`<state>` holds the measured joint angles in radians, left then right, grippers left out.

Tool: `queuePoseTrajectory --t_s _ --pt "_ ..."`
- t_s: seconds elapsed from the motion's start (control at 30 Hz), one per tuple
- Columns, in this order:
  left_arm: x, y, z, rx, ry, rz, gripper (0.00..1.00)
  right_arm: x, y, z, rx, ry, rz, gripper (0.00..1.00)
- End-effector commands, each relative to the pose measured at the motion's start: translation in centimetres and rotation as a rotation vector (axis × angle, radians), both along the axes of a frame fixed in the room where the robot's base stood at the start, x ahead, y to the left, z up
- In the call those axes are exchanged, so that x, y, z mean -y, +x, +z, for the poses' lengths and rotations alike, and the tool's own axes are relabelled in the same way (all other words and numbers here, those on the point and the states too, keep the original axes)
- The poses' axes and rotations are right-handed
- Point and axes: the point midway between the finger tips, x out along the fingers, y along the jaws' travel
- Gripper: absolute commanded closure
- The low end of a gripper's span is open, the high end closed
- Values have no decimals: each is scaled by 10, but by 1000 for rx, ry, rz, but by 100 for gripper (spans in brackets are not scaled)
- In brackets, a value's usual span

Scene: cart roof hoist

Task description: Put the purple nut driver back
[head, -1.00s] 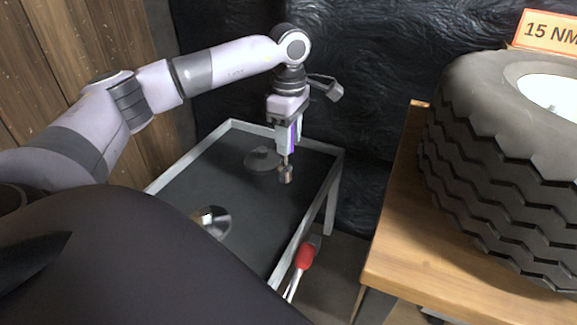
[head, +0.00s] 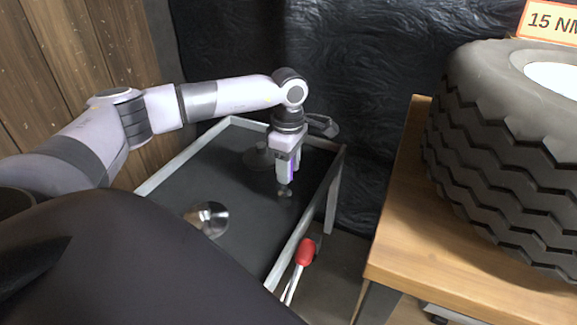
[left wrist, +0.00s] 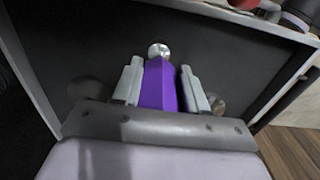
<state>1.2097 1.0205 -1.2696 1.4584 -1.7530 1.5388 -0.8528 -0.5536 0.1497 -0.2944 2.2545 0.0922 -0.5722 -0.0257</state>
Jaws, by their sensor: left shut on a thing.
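My left gripper (head: 287,178) points down over the far right part of the dark cart tray (head: 232,192). It is shut on the purple nut driver (head: 291,170). The driver's purple handle (left wrist: 158,86) shows between the two fingers in the left wrist view. Its metal lower end (head: 284,193) points down at or just above the tray surface; I cannot tell whether it touches. My right gripper is in neither view.
A shiny metal bowl-like piece (head: 208,218) lies on the tray's near part. A dark round piece (head: 258,158) stands left of the gripper. A red-handled tool (head: 305,252) hangs at the cart's right side. A wooden bench (head: 400,235) carries a large tire (head: 500,165).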

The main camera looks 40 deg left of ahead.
Motion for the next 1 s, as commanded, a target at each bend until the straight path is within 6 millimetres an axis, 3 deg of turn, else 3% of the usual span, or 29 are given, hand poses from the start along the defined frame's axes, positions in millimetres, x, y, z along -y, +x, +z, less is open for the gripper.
queuePoseTrajectory --t_s 0.1,0.13,0.2,0.57,0.67,1.0 --pt "0 0 -3 1 -1 0 100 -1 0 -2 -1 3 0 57" --pt "0 0 -3 0 0 0 51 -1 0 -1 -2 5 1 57" --pt "0 0 -3 0 0 0 32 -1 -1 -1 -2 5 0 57" --pt "0 0 3 1 -1 0 32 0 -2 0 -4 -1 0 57" --pt "0 0 16 1 -1 0 32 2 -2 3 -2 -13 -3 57" --pt "0 1 89 3 -1 0 32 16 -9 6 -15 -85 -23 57"
